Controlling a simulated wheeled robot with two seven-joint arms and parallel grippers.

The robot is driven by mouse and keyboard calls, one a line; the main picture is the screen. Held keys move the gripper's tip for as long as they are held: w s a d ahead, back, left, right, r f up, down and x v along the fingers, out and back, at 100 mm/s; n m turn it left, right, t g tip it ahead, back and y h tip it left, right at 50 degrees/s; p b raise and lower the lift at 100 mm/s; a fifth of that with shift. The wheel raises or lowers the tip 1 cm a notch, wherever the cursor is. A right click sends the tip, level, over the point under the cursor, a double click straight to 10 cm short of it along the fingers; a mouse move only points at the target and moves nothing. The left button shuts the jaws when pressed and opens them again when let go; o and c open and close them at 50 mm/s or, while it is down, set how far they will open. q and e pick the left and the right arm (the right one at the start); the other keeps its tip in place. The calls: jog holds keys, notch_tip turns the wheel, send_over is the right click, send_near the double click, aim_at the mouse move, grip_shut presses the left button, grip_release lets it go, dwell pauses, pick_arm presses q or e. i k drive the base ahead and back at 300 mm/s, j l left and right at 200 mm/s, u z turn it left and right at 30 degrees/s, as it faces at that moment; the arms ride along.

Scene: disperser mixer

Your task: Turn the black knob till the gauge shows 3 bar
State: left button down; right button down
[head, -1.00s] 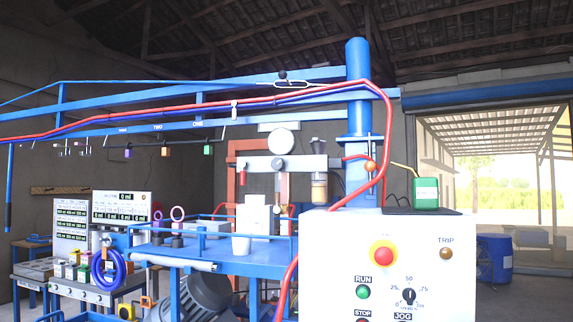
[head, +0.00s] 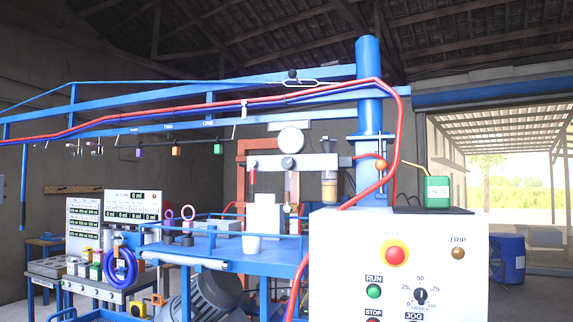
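A round white gauge (head: 291,140) sits above the grey bar of the air unit (head: 262,162), left of the blue column. It is too small and pale for me to read its needle or scale. A small dark round part (head: 288,162) is on the bar just below the gauge; I cannot tell if it is the black knob. A black dial knob (head: 421,297) is on the white control panel (head: 340,250) at the lower right, with a scale marked 25, 50 and 75 around it. Neither of my grippers shows in the head view.
The panel carries a red stop button (head: 395,254) and a green run button (head: 373,291). Red hoses hang beside the blue column (head: 369,90). A green canister (head: 437,192) stands on the panel's top.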

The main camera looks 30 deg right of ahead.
aim_at(288, 163)
jog(key=i, duration=0.55)
jog(key=z, duration=1.7)
jog(key=i, duration=0.05)
